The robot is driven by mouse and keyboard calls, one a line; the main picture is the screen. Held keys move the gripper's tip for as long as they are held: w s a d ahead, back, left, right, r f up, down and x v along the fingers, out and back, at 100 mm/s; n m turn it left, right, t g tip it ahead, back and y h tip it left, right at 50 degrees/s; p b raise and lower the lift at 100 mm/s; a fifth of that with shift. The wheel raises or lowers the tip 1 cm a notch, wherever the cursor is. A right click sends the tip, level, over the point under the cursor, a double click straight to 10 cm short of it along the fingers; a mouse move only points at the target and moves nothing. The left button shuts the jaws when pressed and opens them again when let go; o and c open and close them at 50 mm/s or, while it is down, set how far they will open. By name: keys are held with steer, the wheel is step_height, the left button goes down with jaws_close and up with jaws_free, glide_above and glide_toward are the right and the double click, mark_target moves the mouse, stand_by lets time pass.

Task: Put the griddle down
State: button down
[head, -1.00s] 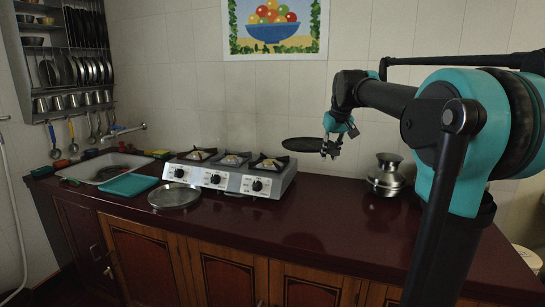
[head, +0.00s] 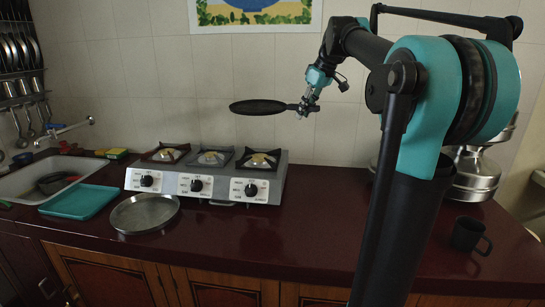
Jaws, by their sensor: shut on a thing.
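The griddle (head: 257,107) is a flat, dark round pan with a short handle on its right side. My gripper (head: 303,107) is shut on the griddle's handle. It holds the griddle roughly level in the air, above the right burner of the stove and in front of the tiled wall. The stove (head: 211,184) is a grey unit with three burners and black knobs, standing on the dark red counter (head: 300,235). The griddle touches neither stove nor counter. The finger details are small in this view.
A round metal tray (head: 145,213) lies on the counter in front of the stove. A teal board (head: 78,202) and the sink (head: 28,182) are at the left. Metal pots (head: 473,175) and a dark mug (head: 468,236) stand at the right.

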step_height(320, 180, down, 19)
steer(key=shift+f, duration=0.15)
steer(key=c, duration=1.3)
jaws_free()
steer(key=shift+s, duration=0.1)
steer(key=v, duration=1.2)
